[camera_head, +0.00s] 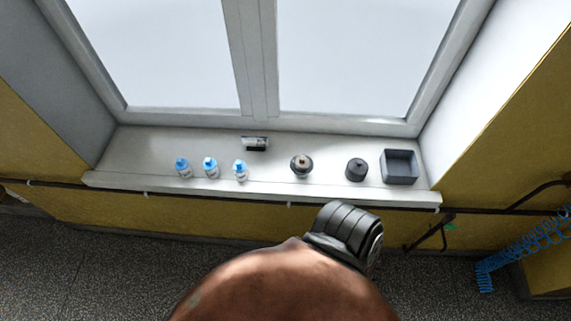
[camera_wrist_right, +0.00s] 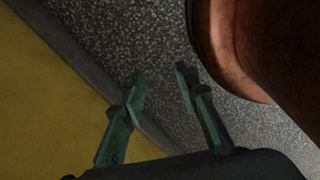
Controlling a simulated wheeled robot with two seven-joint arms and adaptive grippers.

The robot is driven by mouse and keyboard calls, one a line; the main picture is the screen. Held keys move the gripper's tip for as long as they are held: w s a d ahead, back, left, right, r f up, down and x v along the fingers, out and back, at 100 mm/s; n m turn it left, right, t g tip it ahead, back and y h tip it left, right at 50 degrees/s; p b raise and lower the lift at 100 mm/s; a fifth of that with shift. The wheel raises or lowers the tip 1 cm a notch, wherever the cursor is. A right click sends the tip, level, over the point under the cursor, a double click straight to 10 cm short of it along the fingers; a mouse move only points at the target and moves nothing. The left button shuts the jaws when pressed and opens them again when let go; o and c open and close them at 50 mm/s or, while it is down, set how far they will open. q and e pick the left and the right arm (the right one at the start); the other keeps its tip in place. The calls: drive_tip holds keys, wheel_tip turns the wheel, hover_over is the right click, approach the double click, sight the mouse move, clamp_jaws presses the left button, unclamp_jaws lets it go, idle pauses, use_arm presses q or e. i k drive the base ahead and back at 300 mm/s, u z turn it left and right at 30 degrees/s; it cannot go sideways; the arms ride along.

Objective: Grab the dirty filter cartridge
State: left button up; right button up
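Several small items stand on the white window sill in the head view. A dark round item with a brownish top (camera_head: 301,165) stands right of the middle. A dark grey cylinder (camera_head: 356,169) stands to its right, with a small knob on top. A small white-and-black item (camera_head: 255,143) lies further back by the window. I cannot tell for sure which one is the dirty filter cartridge. My right gripper (camera_wrist_right: 160,85) shows in the right wrist view, with its green fingers apart and nothing between them, over the speckled floor. My left gripper is in neither view.
The window sill (camera_head: 270,183) is a narrow ledge. Three blue-capped bottles (camera_head: 211,167) stand at its left. An open grey box (camera_head: 400,167) stands at its right end. A dark pipe runs along the yellow wall (camera_head: 218,212) below. A blue coiled hose (camera_head: 520,251) hangs at right.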

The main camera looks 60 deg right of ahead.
sight(302, 162)
drive_tip(key=i, duration=1.15)
drive_tip(key=z, duration=1.7)
